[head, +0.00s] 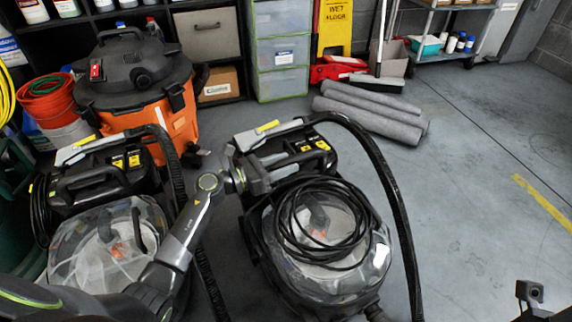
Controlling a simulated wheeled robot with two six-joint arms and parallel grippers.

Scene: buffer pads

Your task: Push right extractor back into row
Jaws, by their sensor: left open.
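The right extractor (318,238) stands on the grey floor in the middle of the head view. It has a clear tank, a black and grey top, a coiled black cord on it and a black hose on its right side. The left extractor (108,243) stands beside it, partly hidden by my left arm. My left gripper (252,176) is open at the upper left side of the right extractor, by its handle area. I cannot tell whether it touches. Part of my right gripper (530,292) shows at the bottom right corner, away from both extractors; its jaws are unclear.
An orange and black shop vacuum (140,95) stands behind the left extractor. Rolled grey mats (372,112) lie behind and right of the right extractor. Shelves, drawers (282,50) and a yellow wet floor sign (335,25) line the back. The floor at right is clear.

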